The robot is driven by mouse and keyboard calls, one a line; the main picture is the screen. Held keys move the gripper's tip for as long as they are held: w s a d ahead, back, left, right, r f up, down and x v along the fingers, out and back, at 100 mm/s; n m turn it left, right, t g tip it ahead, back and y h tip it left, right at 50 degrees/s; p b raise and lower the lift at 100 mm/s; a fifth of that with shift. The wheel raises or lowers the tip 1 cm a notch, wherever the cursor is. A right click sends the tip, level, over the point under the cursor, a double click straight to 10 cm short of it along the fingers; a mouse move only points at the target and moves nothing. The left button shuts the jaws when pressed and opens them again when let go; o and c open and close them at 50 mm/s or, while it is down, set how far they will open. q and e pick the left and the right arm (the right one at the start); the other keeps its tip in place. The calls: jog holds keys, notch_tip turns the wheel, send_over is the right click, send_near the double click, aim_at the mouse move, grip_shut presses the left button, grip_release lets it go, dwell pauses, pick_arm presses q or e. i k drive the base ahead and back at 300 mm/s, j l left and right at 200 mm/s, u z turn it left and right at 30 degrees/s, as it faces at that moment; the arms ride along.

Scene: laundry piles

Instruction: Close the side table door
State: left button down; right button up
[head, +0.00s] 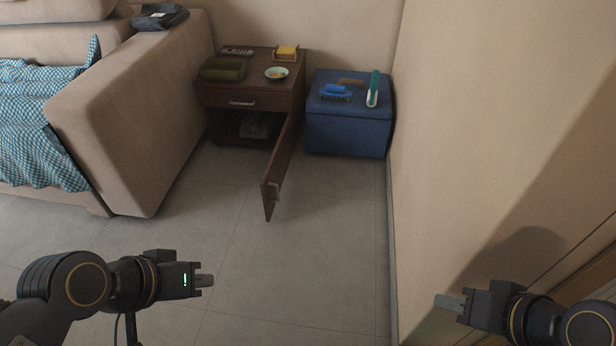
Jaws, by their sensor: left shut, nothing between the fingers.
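The dark brown wooden side table (221,98) stands against the back wall, beside the sofa. Its drawer with a metal handle is shut. Its lower door (280,169) stands wide open, swung out toward me on the right side, with a small handle near its free edge. A pale object sits in the dark open compartment. My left gripper (205,281) is shut and empty over the floor at the lower left, well short of the door. My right gripper (448,302) is at the lower right near the wall, apart from everything; its finger gap is not clear.
A beige sofa (150,110) stands left of the table, with a blue checked cloth (35,125) on it. A blue ottoman (347,135) with brushes on top stands right of the door. A wall (480,120) bounds the right. The tiled floor (300,250) in front is clear.

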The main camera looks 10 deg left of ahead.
aim_at(284, 166)
jog(key=i+j+z, duration=0.15)
jog(key=z, duration=0.35)
jog(key=i+j+z, duration=0.1)
jog(key=j+z, duration=0.6)
jog(key=z, duration=0.25)
